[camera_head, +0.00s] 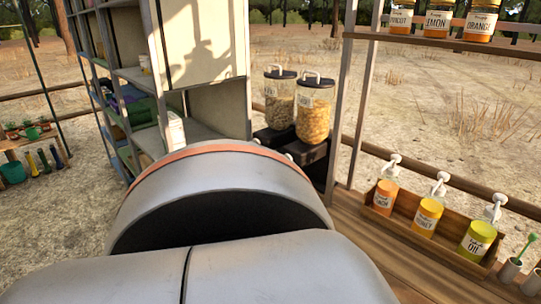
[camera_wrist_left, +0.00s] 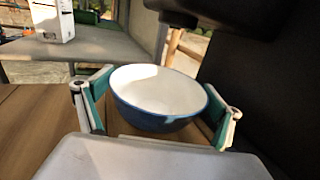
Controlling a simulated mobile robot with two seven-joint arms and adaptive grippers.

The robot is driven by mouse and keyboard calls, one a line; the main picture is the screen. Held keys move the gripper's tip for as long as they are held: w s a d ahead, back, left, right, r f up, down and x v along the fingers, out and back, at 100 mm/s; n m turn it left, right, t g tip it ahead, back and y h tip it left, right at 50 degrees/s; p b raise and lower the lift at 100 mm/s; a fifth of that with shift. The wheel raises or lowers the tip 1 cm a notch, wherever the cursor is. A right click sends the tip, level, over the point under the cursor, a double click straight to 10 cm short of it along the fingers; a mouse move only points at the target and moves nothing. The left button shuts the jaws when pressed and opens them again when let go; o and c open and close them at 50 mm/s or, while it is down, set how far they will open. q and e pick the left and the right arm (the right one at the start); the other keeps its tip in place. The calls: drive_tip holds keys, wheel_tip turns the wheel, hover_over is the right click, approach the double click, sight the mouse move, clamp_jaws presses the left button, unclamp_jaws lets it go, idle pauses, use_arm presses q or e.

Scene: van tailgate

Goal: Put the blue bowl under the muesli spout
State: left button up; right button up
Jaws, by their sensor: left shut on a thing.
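The blue bowl (camera_wrist_left: 160,122), white inside, is held upright between the fingers of my left gripper (camera_wrist_left: 158,92) in the left wrist view. A teal-padded finger presses each side of it. The bowl is just above or on a wooden surface; I cannot tell which. A dark overhanging part (camera_wrist_left: 215,14) is above and beyond the bowl, apparently the dispenser's underside. In the head view, two clear dispensers, one with muesli-like contents (camera_head: 280,98) and one with flakes (camera_head: 314,108), stand on a black base (camera_head: 305,152). My arm hides the bowl and left gripper there.
A dark panel (camera_wrist_left: 275,90) stands close on the right in the wrist view. A grey shelf (camera_wrist_left: 80,48) with a white carton (camera_wrist_left: 53,20) is at the left. In the head view, a wooden rack (camera_head: 400,215) of pump bottles is at the right.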

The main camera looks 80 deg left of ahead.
use_arm(q)
drive_tip(key=shift+a+f, duration=0.15)
drive_tip(key=shift+f, duration=0.15)
drive_tip(key=o, duration=1)
drive_tip(key=shift+r, duration=0.1)
drive_tip(key=shift+c, duration=0.2)
drive_tip(key=shift+r, duration=0.2)
drive_tip(key=d, duration=0.4)
drive_tip(key=w+d, duration=0.1)
drive_tip(key=d, duration=0.7)
drive_tip(key=shift+w, duration=0.4)
drive_tip(key=shift+s+f, duration=0.1)
